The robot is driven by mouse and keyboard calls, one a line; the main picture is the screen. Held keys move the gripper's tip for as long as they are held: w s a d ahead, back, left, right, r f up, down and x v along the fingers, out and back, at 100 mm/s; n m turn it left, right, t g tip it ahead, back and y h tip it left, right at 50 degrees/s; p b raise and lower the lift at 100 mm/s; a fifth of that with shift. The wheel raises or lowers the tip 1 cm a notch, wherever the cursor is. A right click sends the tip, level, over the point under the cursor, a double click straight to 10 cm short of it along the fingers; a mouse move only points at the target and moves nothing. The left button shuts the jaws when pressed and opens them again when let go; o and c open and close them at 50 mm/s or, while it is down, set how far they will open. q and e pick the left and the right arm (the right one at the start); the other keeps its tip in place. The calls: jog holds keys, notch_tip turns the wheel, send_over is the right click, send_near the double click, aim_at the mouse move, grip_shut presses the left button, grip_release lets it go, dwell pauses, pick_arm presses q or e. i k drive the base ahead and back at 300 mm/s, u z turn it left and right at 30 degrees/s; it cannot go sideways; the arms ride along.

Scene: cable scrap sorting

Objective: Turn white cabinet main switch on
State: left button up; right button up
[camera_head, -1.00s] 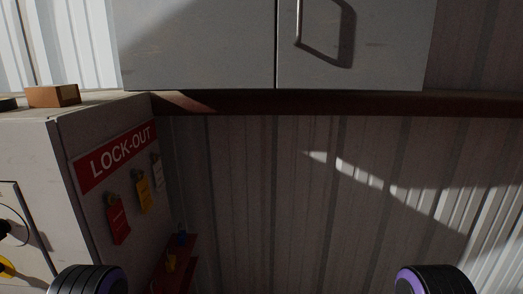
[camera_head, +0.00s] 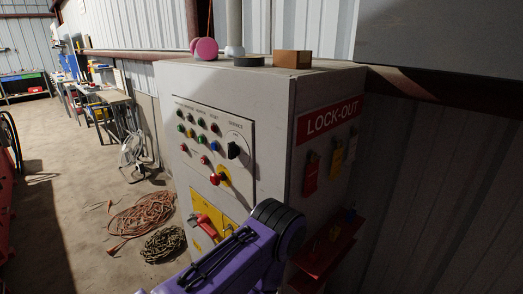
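The white cabinet (camera_head: 274,94) stands in the middle of the view, its front panel facing left. The panel (camera_head: 213,140) carries rows of coloured buttons, a black rotary knob (camera_head: 234,151) and a red knob on a yellow plate (camera_head: 219,178). Lower down, a red handle (camera_head: 204,225) sits on a yellow plate; I cannot tell its position clearly. My purple and black arm rises at the bottom centre and covers the lower part of the cabinet front. Neither gripper's fingers are visible.
A red lock-out board (camera_head: 330,118) with hanging tags is on the cabinet's right side, above a red shelf (camera_head: 328,254). A coiled orange cable (camera_head: 143,214) and a dark coil (camera_head: 164,243) lie on the floor at left. Workbenches line the far wall. Open floor lies at far left.

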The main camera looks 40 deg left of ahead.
aim_at(204, 221)
jog(key=u, duration=2.6)
jog(key=i, duration=0.35)
jog(key=z, duration=1.35)
